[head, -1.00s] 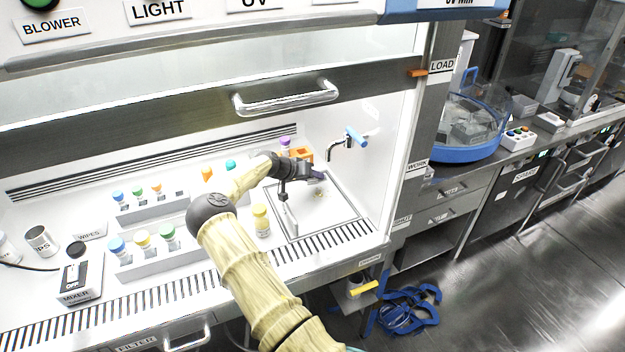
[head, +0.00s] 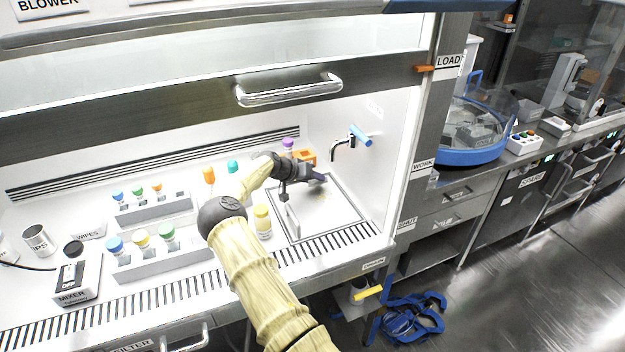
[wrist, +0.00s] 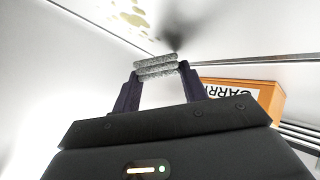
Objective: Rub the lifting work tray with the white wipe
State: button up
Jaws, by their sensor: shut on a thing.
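The work tray (head: 345,222) is a pale square plate with a dark outline, set in the right part of the cabinet floor. Faint yellowish stains show on it, and the wrist view shows yellow-brown spots (wrist: 132,14) beyond the fingers. My gripper (head: 318,179) is low over the back part of the tray. In the wrist view, my gripper (wrist: 159,76) is shut on the wipe (wrist: 157,62), a rolled, greyish-white, rough-textured piece between the fingertips. I cannot tell whether the wipe touches the tray. A pale upright piece (head: 292,218) stands by the tray's left side.
An orange box (head: 306,156) sits behind my gripper; its lettering shows in the wrist view (wrist: 245,92). A tap with a blue handle (head: 360,136) is on the right wall. A yellow-capped bottle (head: 262,222) and racks of capped bottles (head: 165,257) stand left.

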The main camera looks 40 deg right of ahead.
jog(key=shift+a+f, duration=0.15)
jog(key=shift+s+a+r+p, duration=0.2)
jog(key=shift+s+r+p, duration=0.55)
jog(key=shift+s+r, duration=0.45)
jog(key=shift+s, duration=0.15)
jog(key=shift+r, duration=0.1)
jog(key=shift+s+a+r+p, duration=0.25)
jog(key=shift+s+r, duration=0.25)
jog(key=shift+s, duration=0.3)
jog(key=shift+s+a+r+p, duration=0.15)
jog(key=shift+s+r+p, duration=0.1)
jog(key=shift+s+r, duration=0.4)
jog(key=shift+s+f, duration=0.1)
jog(key=shift+f, duration=0.05)
jog(key=shift+a+f, duration=0.15)
jog(key=shift+a, duration=0.2)
